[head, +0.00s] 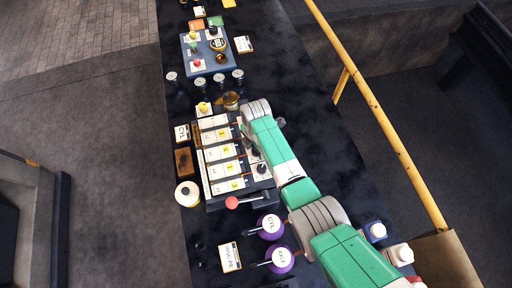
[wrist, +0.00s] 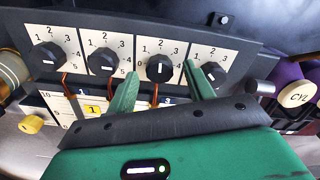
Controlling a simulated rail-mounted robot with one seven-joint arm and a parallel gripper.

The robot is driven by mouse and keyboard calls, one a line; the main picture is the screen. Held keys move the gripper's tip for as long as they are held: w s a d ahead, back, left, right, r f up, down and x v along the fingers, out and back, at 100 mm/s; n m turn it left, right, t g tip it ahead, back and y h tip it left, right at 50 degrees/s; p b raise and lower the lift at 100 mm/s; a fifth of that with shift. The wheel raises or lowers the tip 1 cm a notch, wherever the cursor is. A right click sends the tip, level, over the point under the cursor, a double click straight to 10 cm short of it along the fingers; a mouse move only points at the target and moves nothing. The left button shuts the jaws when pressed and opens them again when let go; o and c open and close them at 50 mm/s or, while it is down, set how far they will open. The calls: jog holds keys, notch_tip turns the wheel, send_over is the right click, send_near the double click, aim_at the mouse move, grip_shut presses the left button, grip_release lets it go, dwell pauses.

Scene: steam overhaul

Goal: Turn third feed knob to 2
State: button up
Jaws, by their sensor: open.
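A row of black feed knobs on white numbered dial plates crosses the wrist view. The third knob from the left (wrist: 159,68) shows between my fingertips; its white pointer mark is too small to read against the numbers. The other knobs are the first (wrist: 48,57), second (wrist: 102,62) and fourth (wrist: 213,72). My gripper (wrist: 161,72) is open, its two green fingers on either side of the third knob. I cannot tell whether they touch it. In the head view my arm covers most of the knobs; one knob (head: 262,168) shows beside it.
The feed unit has white columns with yellow number tags (head: 232,185). A red-ended lever (head: 232,202) sticks out at its near end. Purple round parts (head: 270,227) stand close by. A blue-grey control box (head: 206,50) lies farther along the bench. A yellow rail (head: 385,120) runs at the right.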

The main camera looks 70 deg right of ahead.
notch_tip(320, 180, up, 7)
jog(key=shift+r, duration=0.1)
dwell(0.7)
